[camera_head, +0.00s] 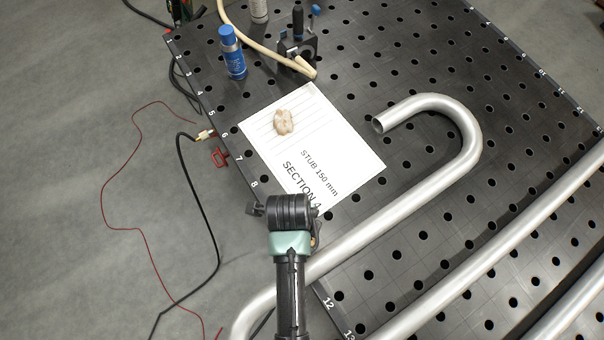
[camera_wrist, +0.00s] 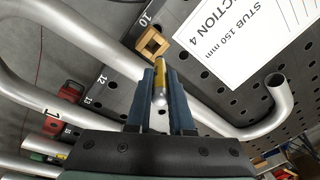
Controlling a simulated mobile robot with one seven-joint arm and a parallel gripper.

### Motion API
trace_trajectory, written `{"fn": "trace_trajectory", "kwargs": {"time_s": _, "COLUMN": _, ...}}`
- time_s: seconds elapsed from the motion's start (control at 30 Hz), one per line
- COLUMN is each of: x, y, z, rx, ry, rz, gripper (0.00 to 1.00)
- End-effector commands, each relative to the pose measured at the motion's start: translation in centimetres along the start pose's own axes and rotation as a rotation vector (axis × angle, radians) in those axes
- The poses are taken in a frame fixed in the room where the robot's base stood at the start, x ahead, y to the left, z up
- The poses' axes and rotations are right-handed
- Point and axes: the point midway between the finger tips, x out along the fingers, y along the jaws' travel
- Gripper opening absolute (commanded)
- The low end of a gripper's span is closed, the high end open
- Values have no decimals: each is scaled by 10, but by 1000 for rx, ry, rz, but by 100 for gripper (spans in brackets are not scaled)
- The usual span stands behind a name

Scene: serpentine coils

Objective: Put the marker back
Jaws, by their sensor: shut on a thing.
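In the wrist view my gripper (camera_wrist: 160,70) is shut on a slim marker (camera_wrist: 160,82), yellow along its body with a pale silver rounded end toward the camera. The marker points away from the camera, between the two dark blue fingers. A small square wooden block (camera_wrist: 151,42) with a dark opening lies just beyond the fingertips, near the table's edge numbers. Whether the marker touches it, I cannot tell. In the head view my arm's wrist hides the fingers and the marker.
A bent steel pipe (camera_head: 440,185) curves close beside my gripper. A blue bottle (camera_head: 232,52) and a dark clamp block (camera_head: 298,50) stand farther back. The perforated table (camera_head: 380,75) has clear room at the back right.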

Motion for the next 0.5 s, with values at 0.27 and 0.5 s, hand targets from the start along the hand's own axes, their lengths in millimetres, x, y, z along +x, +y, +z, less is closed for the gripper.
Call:
{"fn": "trace_trajectory", "kwargs": {"time_s": 0.27, "x": -7, "y": 8, "z": 0, "rx": 159, "ry": 11, "rz": 22, "gripper": 0}}
{"fn": "trace_trajectory", "kwargs": {"time_s": 0.5, "x": 14, "y": 10, "z": 2, "rx": 161, "ry": 10, "rz": 22, "gripper": 0}}
